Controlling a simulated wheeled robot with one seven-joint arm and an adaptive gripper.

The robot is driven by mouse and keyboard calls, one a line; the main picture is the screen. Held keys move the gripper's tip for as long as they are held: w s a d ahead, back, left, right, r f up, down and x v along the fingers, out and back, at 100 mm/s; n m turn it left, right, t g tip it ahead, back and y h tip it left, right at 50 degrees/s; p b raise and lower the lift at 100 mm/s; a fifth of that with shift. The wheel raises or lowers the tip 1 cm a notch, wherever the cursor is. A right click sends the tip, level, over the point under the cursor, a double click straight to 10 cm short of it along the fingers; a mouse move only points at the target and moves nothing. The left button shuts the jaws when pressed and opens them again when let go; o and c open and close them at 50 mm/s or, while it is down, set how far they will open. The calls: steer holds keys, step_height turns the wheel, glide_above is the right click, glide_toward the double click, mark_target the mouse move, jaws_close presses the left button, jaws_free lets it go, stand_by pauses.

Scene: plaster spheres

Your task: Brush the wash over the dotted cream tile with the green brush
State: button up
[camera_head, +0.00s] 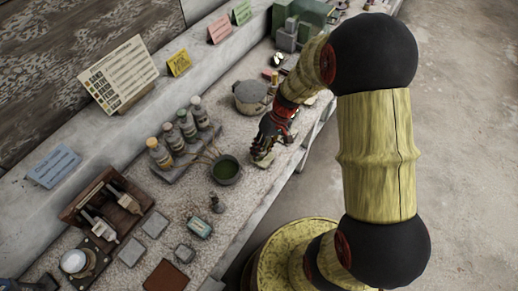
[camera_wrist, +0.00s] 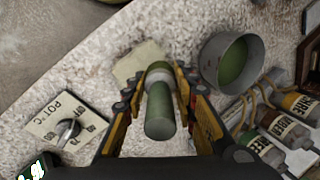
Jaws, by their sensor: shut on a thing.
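My gripper (camera_head: 274,128) is shut on the green brush (camera_wrist: 160,108), whose thick green handle stands between the two fingers in the wrist view. The brush's bristle end is hidden below the handle. A cream tile (camera_wrist: 133,63) lies on the bench partly behind the brush and fingers; it also shows below my gripper in the head view (camera_head: 264,160). I cannot make out dots on it, or whether the brush touches it. A grey cup of green wash (camera_wrist: 211,68) stands to the right of the fingers in the wrist view and left of my gripper in the head view (camera_head: 225,181).
A rack of several labelled bottles (camera_head: 186,128) stands beyond the cup. A dial plate marked POT °C (camera_wrist: 48,112) and a round grey pot (camera_head: 251,97) are close to my gripper. The bench's front edge (camera_head: 307,142) is near. Small tiles (camera_head: 155,224) lie at lower left.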

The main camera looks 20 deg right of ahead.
steer(key=shift+s+d, duration=0.35)
steer(key=shift+s, duration=0.1)
steer(key=shift+w+a, duration=0.1)
steer(key=shift+w+a, duration=0.55)
steer(key=shift+w, duration=0.2)
steer(key=shift+w+a, duration=0.5)
steer(key=shift+w, duration=0.2)
steer(key=shift+s+d+r, duration=0.1)
steer(key=shift+s+d+r+p, duration=0.3)
steer(key=shift+s+d+r, duration=0.2)
steer(key=shift+s+r, duration=0.2)
steer(key=shift+f, duration=0.1)
